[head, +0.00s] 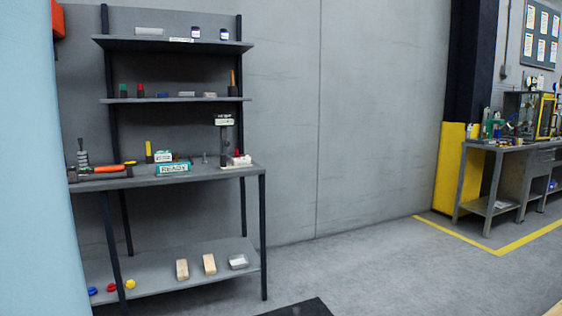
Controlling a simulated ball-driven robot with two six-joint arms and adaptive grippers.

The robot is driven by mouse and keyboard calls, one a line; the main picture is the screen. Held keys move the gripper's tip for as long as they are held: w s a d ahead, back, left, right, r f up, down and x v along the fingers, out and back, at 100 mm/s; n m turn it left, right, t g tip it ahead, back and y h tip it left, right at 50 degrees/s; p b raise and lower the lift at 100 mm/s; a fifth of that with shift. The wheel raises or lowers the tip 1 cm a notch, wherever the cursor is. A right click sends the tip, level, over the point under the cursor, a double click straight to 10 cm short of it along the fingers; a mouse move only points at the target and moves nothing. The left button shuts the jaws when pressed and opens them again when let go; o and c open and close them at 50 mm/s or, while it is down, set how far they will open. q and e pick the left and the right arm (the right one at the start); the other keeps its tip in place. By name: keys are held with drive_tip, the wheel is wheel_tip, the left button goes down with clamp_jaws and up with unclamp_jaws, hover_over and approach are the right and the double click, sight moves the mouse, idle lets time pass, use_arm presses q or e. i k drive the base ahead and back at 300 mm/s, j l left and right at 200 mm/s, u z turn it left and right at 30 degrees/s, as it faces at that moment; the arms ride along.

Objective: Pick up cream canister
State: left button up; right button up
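I cannot pick out a cream canister for sure. Two tan, block-like pieces, a left one (182,270) and a right one (209,264), lie on the bottom shelf (160,287) of the grey rack. They look more like wood than a canister. Small white containers with dark labels, one on the left (196,32) and one on the right (224,34), stand on the top shelf (130,43); they are too small to read. Neither of my grippers is in view.
The rack's worktop (130,180) holds an orange-handled tool (105,169) and a teal READY box (172,169). A pale blue surface (30,180) fills the left edge nearby. A second workbench (490,147) stands far right. The floor between is mostly clear.

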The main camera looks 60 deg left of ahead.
sight(245, 160)
drive_tip(key=u, duration=2.2)
drive_tip(key=i+j, duration=0.2)
drive_tip(key=i, duration=0.25)
drive_tip(key=i+j, duration=0.15)
drive_tip(key=i, duration=0.3)
drive_tip(key=i+j, duration=0.2)
drive_tip(key=i, duration=0.2)
drive_tip(key=i+j, duration=0.2)
drive_tip(key=i, duration=0.25)
drive_tip(key=i+j, duration=0.2)
drive_tip(key=i, duration=0.25)
drive_tip(key=l+z, duration=0.05)
